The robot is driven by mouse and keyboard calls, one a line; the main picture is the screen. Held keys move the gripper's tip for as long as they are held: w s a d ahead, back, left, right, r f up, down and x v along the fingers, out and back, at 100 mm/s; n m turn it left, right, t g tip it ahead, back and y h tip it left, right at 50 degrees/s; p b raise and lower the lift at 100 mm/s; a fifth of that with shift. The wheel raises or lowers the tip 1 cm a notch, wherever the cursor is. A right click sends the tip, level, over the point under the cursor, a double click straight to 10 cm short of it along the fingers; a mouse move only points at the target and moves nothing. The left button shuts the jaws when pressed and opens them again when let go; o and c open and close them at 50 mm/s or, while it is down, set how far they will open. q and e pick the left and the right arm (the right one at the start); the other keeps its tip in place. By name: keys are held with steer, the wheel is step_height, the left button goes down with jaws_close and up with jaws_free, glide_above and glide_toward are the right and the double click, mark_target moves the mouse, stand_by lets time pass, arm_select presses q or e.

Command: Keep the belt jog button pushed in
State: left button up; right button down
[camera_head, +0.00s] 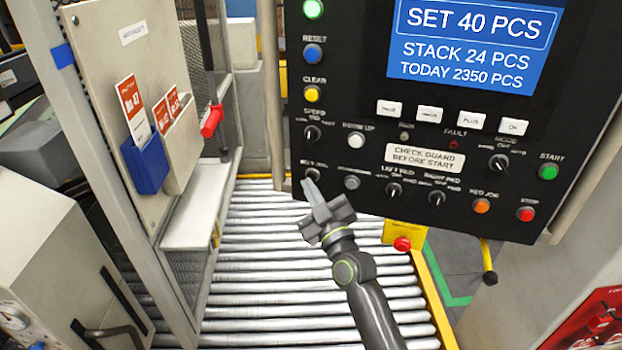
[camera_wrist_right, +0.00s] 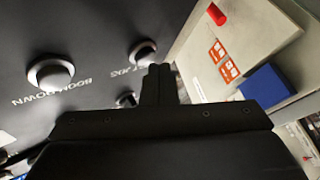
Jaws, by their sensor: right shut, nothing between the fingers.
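The control panel (camera_head: 450,150) fills the upper right of the head view. The belt jog button (camera_head: 313,174) is a small dark round control at the panel's lower left corner. It also shows in the right wrist view (camera_wrist_right: 142,52), with an upside-down label ending in JOG beside it. My right gripper (camera_head: 312,190) is shut and empty, its fingertips just below the button in the head view. My left gripper is out of view.
The grey boom down button (camera_head: 352,182) sits right of the belt jog button, and a speed knob (camera_head: 312,132) above it. A red mushroom button (camera_head: 402,243) on a yellow box is below the panel. A roller conveyor (camera_head: 270,290) runs underneath. A blue card holder (camera_head: 143,164) is left.

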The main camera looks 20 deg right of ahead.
steer(key=shift+s+a, duration=0.25)
steer(key=shift+s, duration=0.05)
steer(key=s+a+b, duration=0.1)
steer(key=s, duration=0.1)
steer(key=s+a+b, duration=0.2)
stand_by(0.5)
steer(key=shift+d+f, duration=0.1)
